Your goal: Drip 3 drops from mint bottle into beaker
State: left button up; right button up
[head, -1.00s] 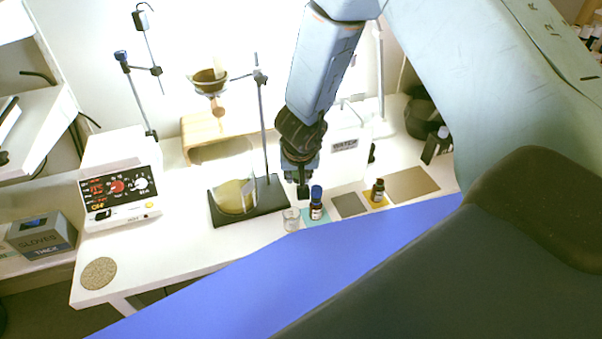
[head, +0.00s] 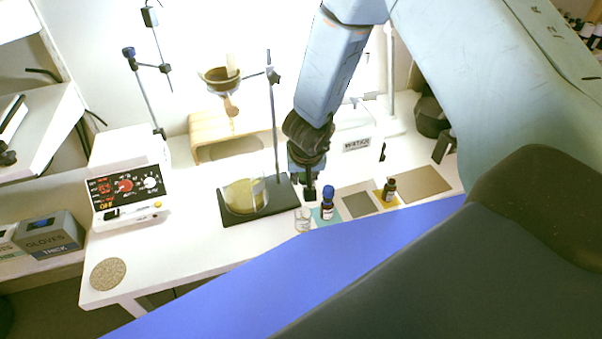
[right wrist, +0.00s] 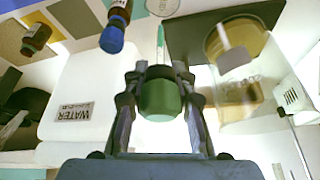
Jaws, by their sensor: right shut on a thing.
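My right gripper (head: 310,193) points down behind the small clear beaker (head: 303,219) and the blue-capped brown bottle (head: 327,204). In the right wrist view the gripper (right wrist: 160,95) is shut on a green dropper cap (right wrist: 160,100). A thin pale pipette (right wrist: 160,45) extends from the cap towards the small beaker (right wrist: 163,7). I cannot make out a drop or the liquid level. The blue-capped bottle (right wrist: 112,35) stands beside the beaker. A second small brown bottle (head: 389,190) stands on a yellow mat; I cannot read which bottle is mint. My left gripper is not in view.
A white WATER container (head: 356,144) stands behind the mats. A control box (head: 127,187) is at the left. The table's front left is mostly clear.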

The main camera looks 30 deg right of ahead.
jog(key=shift+s+f, duration=0.1)
jog(key=shift+f, duration=0.35)
jog(key=shift+s+f+b, duration=0.1)
jog(key=shift+f+b, duration=0.05)
jog(key=shift+b, duration=0.15)
jog(key=shift+s+a+f+b, duration=0.1)
jog(key=shift+a+f+b, duration=0.15)
jog(key=shift+a, duration=0.25)
jog(key=shift+w+d+f, duration=0.25)
jog(key=shift+d+f, duration=0.15)
jog(key=shift+f, duration=0.2)
jog(key=shift+s+a+r, duration=0.15)
jog(key=shift+a+r, duration=0.1)
jog(key=shift+a, duration=0.1)
jog(key=shift+o, duration=0.6)
jog(key=shift+d+f, duration=0.15)
jog(key=shift+d, duration=0.05)
jog(key=shift+c, duration=0.7)
jog(key=shift+d, duration=0.1)
jog(key=c, duration=0.3)
jog(key=shift+a, duration=0.25)
grip_shut()
